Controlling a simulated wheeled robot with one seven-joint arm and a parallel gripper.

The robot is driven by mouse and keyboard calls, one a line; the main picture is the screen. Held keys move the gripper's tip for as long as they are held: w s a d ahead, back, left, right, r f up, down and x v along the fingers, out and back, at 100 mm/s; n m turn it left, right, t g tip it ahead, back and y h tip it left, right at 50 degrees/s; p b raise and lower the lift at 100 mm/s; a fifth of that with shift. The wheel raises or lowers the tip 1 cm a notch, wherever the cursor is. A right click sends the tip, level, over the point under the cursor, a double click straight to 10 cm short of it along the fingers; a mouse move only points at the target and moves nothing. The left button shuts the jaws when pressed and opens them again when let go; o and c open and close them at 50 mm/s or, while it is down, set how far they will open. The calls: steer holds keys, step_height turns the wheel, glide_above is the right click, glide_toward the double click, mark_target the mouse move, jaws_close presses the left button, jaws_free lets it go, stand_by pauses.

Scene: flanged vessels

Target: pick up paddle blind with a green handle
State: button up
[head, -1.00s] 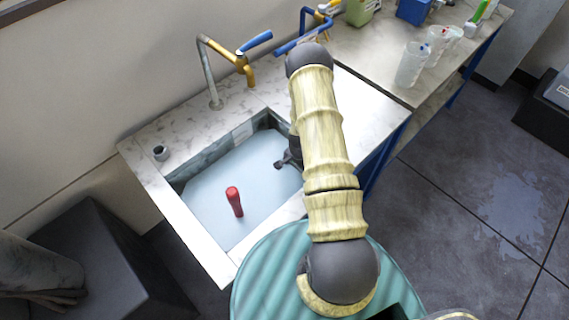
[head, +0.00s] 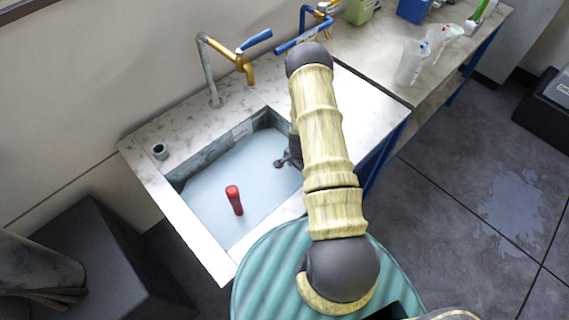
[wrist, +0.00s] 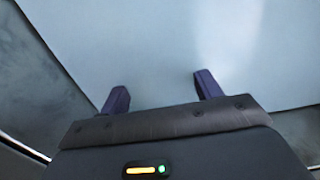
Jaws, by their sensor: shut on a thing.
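My gripper (head: 283,162) is low in the sink, at the right side of its basin, partly hidden behind my arm. In the wrist view, its two dark fingers (wrist: 161,90) stand apart and their ends meet the cloudy pale-blue liquid. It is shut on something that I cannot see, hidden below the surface. No green handle shows in either view, so I cannot tell what is held. A red handle (head: 234,200) stands up out of the liquid (head: 225,178), left of my gripper and apart from it.
The marble-patterned sink rim (head: 160,190) surrounds the basin, whose walls are close to my gripper. A tap (head: 240,62) with a blue lever stands behind it. Clear beakers (head: 410,64) stand on the bench at the upper right.

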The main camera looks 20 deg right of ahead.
steer(key=shift+w+r, duration=0.1)
steer(key=shift+r+b, duration=1.15)
steer(key=shift+r, duration=3.8)
